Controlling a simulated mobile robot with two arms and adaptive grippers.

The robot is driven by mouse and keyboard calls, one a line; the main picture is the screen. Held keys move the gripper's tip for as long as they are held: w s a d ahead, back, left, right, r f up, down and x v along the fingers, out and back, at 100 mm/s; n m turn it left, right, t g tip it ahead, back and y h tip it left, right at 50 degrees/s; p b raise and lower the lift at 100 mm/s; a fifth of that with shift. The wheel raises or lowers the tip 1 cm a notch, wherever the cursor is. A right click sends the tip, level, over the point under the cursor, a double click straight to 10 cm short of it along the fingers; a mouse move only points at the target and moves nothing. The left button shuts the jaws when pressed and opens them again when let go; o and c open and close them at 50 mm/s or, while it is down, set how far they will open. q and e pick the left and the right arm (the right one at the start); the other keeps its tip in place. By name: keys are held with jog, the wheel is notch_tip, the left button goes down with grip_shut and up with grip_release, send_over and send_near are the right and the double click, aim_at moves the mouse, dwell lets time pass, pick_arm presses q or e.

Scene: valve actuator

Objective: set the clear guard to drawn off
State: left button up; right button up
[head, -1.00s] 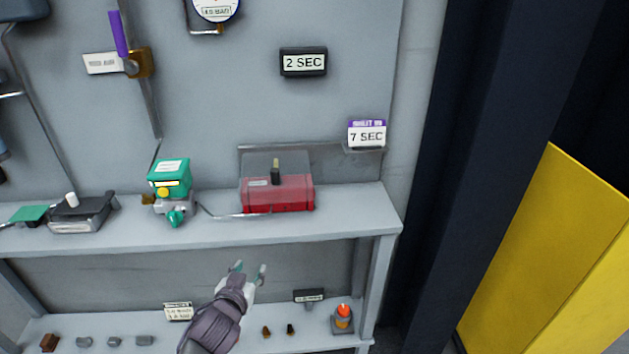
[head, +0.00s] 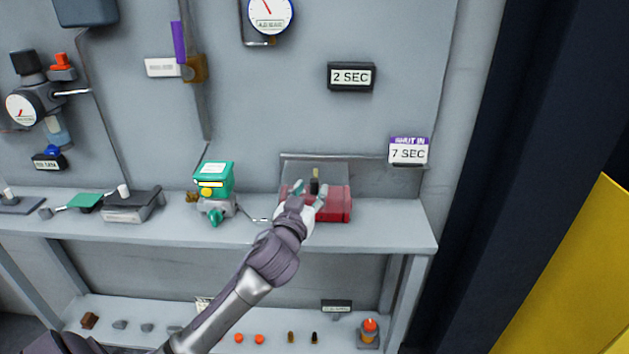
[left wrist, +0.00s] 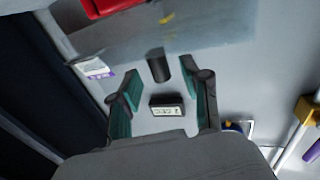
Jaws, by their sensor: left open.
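The clear guard (head: 335,175) is a see-through cover over the red box (head: 337,207) on the upper shelf. A dark knob (head: 314,186) with a tan tip stands up at the guard. My left gripper (head: 309,193) is in front of the box, its open fingers to either side of the knob in the head view. In the left wrist view the dark knob (left wrist: 158,66) shows between the spread fingers, with the see-through sheet of the guard (left wrist: 215,30) behind it and the red box (left wrist: 110,6) at the top. Contact cannot be told. My right gripper is not in view.
A green-topped device (head: 213,184) stands left of the box, with a thin rod between them. The "7 SEC" sign (head: 408,153) is to the right and the "2 SEC" sign (head: 351,77) above. The lower shelf holds several small parts and an orange-topped piece (head: 369,332).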

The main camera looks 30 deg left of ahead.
aim_at(313, 187)
pick_arm(q)
jog(key=shift+x, duration=1.55)
grip_shut()
